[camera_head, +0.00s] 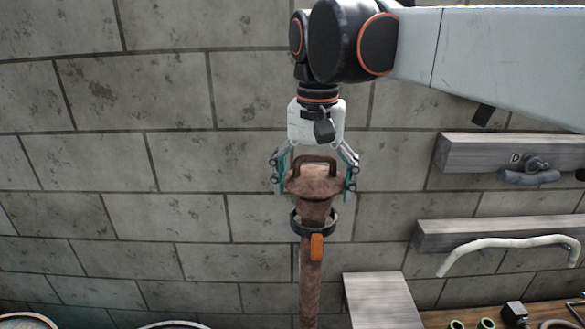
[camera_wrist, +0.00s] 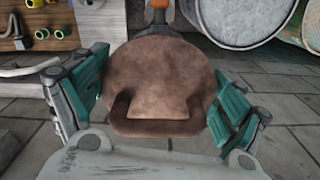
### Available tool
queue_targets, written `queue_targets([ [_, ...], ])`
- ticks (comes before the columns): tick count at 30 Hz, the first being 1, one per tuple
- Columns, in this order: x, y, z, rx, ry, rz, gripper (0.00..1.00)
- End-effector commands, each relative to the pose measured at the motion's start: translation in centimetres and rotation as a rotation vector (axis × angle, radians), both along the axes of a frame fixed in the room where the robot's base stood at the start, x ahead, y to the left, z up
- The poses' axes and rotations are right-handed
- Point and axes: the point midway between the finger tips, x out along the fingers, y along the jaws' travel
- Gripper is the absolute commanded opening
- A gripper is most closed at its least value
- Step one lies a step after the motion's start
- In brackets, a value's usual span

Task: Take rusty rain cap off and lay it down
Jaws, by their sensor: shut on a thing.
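The rusty rain cap (camera_head: 314,182) is a brown round cap with a handle loop on top. It is upright at the top of a rusty vertical pipe (camera_head: 309,285). My gripper (camera_head: 315,180) comes from above with one finger on each side of the cap and is shut on it. In the wrist view the cap (camera_wrist: 160,75) fills the middle, between the teal finger pads. A dark clamp ring (camera_head: 298,224) with an orange lever (camera_head: 316,247) sits around the pipe below the cap. I cannot tell whether the cap still touches the pipe.
A grey block wall (camera_head: 160,220) stands behind. Two wall shelves are at the right; the upper (camera_head: 470,160) has a valve-like part marked D, the lower (camera_head: 445,235) a pale bent hose (camera_head: 510,243). A bare grey board (camera_head: 382,298) lies right of the pipe. Drums (camera_wrist: 235,20) stand nearby.

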Motion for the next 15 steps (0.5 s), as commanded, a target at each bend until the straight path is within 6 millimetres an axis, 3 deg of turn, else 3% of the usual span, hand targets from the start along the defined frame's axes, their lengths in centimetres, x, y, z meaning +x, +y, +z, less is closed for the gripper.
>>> queue_targets([
  [15, 0.0, 0.0, 3.5, 0.0, 0.0, 0.0, 0.56],
])
